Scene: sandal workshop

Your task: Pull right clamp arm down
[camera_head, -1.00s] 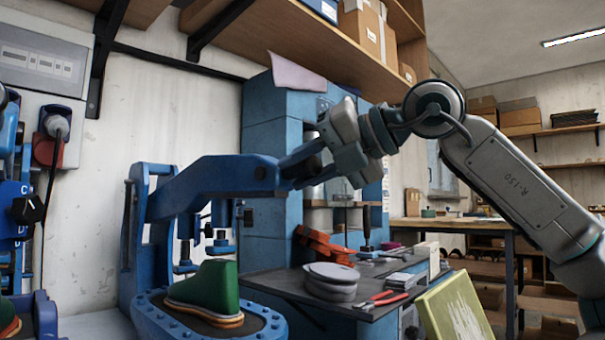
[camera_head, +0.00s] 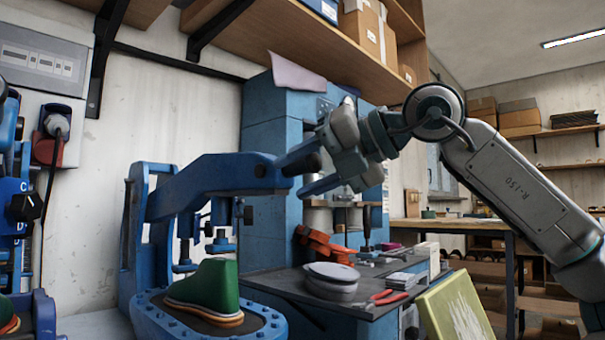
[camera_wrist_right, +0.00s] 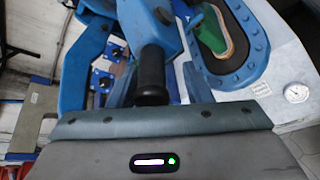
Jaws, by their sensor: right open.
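The right clamp arm (camera_head: 225,173) is a blue lever raised roughly level on its blue press, above a green shoe form (camera_head: 207,285) on an oval base. Its black handle (camera_head: 307,165) points right; the handle also shows upright in the right wrist view (camera_wrist_right: 151,76). My right gripper (camera_head: 309,172) is open, with one finger above and one below the handle in the head view. Whether a finger touches the handle cannot be told. In the wrist view the handle's end is close to the gripper's grey-blue edge. My left gripper is not in view.
Another blue press (camera_head: 22,200) stands at the left edge. Behind the gripper is a blue cabinet (camera_head: 268,125). A dark bench (camera_head: 275,283) holds grey discs (camera_head: 331,280), red-handled pliers (camera_head: 389,297) and an orange tool (camera_head: 322,243). A wooden shelf (camera_head: 290,55) runs above.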

